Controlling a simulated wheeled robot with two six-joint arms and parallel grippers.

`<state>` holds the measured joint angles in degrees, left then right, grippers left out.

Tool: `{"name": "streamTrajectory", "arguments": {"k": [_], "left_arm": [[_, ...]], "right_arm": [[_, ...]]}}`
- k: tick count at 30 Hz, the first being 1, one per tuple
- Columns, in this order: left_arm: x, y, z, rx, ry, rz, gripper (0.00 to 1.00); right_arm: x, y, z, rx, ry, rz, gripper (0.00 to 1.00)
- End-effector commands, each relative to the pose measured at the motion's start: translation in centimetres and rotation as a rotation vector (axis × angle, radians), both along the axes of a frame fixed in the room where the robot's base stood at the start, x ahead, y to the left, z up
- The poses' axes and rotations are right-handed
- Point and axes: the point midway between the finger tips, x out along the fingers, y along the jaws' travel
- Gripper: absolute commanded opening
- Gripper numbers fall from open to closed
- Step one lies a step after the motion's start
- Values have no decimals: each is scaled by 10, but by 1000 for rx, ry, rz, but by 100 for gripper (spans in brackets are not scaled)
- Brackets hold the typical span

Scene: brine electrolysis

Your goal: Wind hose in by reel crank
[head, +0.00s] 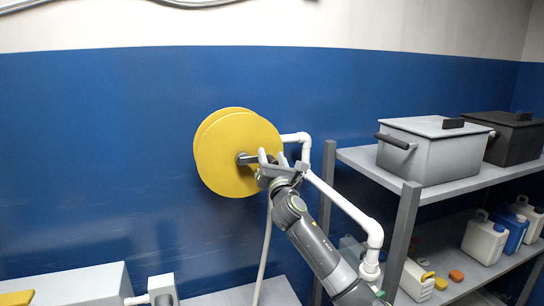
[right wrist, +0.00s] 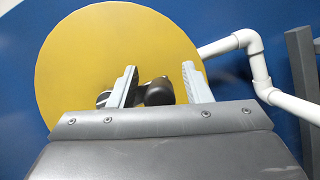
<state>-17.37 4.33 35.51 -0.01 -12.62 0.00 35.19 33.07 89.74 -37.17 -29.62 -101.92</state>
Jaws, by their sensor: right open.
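The hose reel (head: 222,160) is a pair of yellow discs mounted on the blue wall. It fills the upper middle of the right wrist view (right wrist: 105,50). Its crank has a dark handle (right wrist: 158,91), which shows between the two fingers of my right gripper (right wrist: 160,88). In the head view my right gripper (head: 272,158) is in front of the disc's right part, by the crank arm (head: 243,159). Its fingers are apart; I cannot tell whether they touch the handle. A pale hose (head: 265,255) hangs down below the reel. My left gripper is not seen.
White pipe (head: 345,207) runs from behind the reel down to the right. A grey shelf (head: 440,185) on the right holds a grey lidded box (head: 430,155), a black box (head: 515,140) and several jugs below. Grey units stand at lower left. The wall left of the reel is clear.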

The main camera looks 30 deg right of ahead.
Motion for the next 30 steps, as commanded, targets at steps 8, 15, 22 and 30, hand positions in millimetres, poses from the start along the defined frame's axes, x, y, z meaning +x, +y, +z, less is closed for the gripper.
{"name": "streamTrajectory", "arguments": {"k": [8, 15, 22, 30], "left_arm": [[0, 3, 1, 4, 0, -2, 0], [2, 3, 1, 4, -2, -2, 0], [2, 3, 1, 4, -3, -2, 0], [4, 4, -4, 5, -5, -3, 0]], "right_arm": [[2, -1, 1, 0, 0, 0, 44], [2, 0, 1, 0, 0, 0, 19], [2, 0, 1, 0, 0, 0, 0], [5, 0, -2, 15, -4, 0, 0]]}}
